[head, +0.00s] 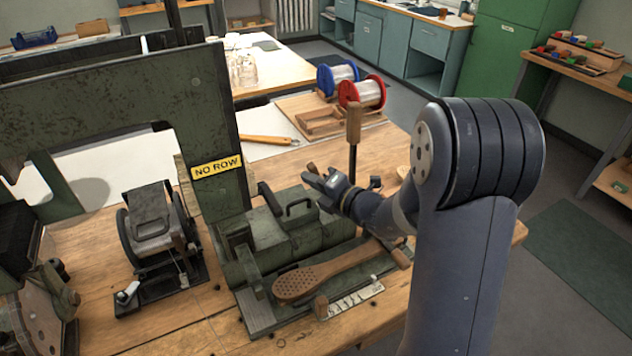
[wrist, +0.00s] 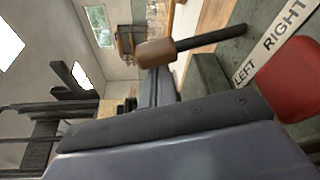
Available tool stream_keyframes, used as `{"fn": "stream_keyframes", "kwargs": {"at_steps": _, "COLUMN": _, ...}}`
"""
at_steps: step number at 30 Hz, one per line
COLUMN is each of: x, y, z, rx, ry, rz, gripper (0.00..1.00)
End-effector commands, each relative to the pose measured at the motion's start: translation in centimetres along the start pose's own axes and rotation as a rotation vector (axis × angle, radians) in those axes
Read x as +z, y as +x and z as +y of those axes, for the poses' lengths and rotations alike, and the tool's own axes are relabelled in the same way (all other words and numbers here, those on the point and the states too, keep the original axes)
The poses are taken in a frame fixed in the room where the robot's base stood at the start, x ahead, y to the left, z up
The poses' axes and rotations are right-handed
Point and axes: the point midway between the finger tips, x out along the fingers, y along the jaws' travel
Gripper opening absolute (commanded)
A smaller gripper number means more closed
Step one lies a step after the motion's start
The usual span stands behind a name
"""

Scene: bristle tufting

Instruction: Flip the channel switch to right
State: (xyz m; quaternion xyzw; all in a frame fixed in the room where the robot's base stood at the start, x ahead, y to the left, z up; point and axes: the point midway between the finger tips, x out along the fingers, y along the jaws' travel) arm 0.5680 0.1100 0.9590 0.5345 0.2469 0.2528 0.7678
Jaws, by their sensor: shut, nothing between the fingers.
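The channel switch is a dark rod with a brown wooden knob (wrist: 157,52), large in the wrist view. Beside the rod is a pale label plate (wrist: 275,45) reading LEFT and RIGHT; I cannot tell surely which side the rod leans to. In the head view a small wooden knob (head: 311,168) shows just beyond my fingertips and seems to be the same switch. My gripper (head: 320,182) is shut and empty, low over the green machine (head: 290,240), close beside the knob. I cannot tell whether they touch. The label is hidden in the head view.
A tall lever with a wooden handle (head: 353,122) stands upright just behind my gripper. A wooden brush body (head: 335,268) lies on the machine's front. A green frame marked NO ROW (head: 217,167) rises at left. A red part (wrist: 292,80) is near the label.

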Motion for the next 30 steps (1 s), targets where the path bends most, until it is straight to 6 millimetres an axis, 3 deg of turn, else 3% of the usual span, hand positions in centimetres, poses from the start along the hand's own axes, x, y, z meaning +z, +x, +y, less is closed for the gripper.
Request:
{"fn": "stream_keyframes", "kwargs": {"at_steps": 17, "x": 0.5, "y": -0.1, "z": 0.2, "rx": 0.015, "ry": 0.046, "rz": 0.0, "gripper": 0.0}}
{"fn": "stream_keyframes", "kwargs": {"at_steps": 30, "x": 3.2, "y": -1.1, "z": 0.2, "rx": 0.118, "ry": 0.34, "rz": -0.001, "gripper": 0.0}}
